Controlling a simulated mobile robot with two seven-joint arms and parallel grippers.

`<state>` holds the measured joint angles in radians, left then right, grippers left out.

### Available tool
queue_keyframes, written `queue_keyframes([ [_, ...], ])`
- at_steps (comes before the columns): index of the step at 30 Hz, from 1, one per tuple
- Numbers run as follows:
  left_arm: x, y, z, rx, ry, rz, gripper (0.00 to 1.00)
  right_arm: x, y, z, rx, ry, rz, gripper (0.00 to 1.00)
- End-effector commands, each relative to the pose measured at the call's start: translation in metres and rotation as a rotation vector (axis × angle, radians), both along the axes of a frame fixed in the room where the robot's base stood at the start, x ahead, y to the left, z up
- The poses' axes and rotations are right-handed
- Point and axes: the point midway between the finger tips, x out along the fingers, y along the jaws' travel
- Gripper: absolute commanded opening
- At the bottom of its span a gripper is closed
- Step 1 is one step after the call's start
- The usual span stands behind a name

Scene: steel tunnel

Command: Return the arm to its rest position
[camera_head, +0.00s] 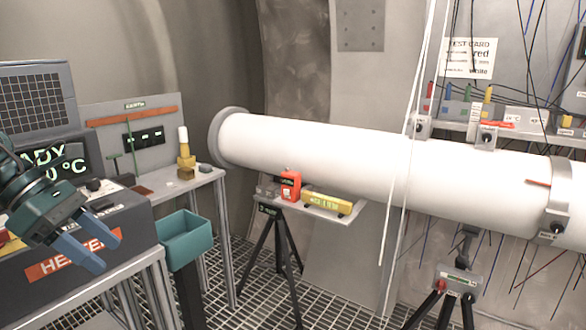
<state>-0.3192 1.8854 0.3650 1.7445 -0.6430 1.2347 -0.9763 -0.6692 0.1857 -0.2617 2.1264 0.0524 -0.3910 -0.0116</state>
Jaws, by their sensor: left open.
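My left arm comes in at the left edge. Its dark teal gripper (108,252) has two blue fingers that point down and to the right. The fingers are apart with nothing between them. The gripper is in front of the dark heater box (135,222) and covers part of its red label. My right gripper is not in view.
A teal bin (186,252) stands right of the heater. A small table (205,180) bears a yellow-brass fitting (185,165). A tripod shelf (310,205) bears red and yellow devices below a long white pipe (310,150). White cords hang in front of the pipe. The floor is metal grating.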

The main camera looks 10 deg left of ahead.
Motion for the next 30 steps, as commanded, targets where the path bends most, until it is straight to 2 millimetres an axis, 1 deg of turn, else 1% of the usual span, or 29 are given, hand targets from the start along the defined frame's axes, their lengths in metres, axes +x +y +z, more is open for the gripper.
queue_keyframes([
  [1,0.001,-0.001,-0.018,-0.129,0.034,0.096,0.57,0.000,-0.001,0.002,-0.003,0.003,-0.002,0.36],
  [5,0.008,-0.005,-0.061,-0.465,0.145,0.386,0.57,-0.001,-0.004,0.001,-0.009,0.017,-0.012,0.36],
  [6,0.009,-0.006,-0.074,-0.567,0.189,0.481,0.57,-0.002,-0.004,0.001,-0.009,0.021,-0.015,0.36],
  [8,0.010,-0.008,-0.094,-0.717,0.264,0.623,0.57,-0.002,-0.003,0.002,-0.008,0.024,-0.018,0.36],
  [10,0.010,-0.010,-0.119,-0.887,0.363,0.793,0.57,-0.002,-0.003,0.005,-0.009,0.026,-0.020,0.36],
  [14,0.002,-0.017,-0.169,-1.189,0.584,1.112,0.57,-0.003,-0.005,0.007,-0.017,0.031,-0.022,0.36],
  [15,-0.002,-0.020,-0.186,-1.276,0.662,1.212,0.57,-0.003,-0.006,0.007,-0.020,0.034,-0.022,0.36],
  [17,-0.011,-0.029,-0.211,-1.401,0.785,1.360,0.57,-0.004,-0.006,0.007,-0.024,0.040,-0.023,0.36],
  [18,-0.017,-0.036,-0.227,-1.481,0.875,1.458,0.57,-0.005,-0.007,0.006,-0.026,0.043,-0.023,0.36],
  [20,-0.030,-0.049,-0.252,-1.593,1.016,1.604,0.57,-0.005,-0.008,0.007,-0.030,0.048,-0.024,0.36],
  [21,-0.039,-0.061,-0.267,-1.662,1.117,1.702,0.57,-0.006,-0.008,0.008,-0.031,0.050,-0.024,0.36],
  [23,-0.054,-0.081,-0.289,-1.754,1.274,1.841,0.57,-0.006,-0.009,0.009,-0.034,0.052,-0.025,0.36],
  [24,-0.064,-0.095,-0.301,-1.806,1.380,1.930,0.57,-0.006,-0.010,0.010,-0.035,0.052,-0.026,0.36],
  [25,-0.071,-0.107,-0.309,-1.840,1.459,1.992,0.57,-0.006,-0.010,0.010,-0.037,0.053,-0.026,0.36],
  [26,-0.078,-0.118,-0.316,1.834,-1.509,-2.015,0.57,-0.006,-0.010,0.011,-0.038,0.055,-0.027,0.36],
  [27,-0.087,-0.133,-0.323,1.738,-1.495,-1.942,0.57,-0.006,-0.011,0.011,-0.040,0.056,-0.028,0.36],
  [30,-0.104,-0.166,-0.335,1.546,-1.466,-1.799,0.57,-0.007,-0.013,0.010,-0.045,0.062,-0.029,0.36],
])
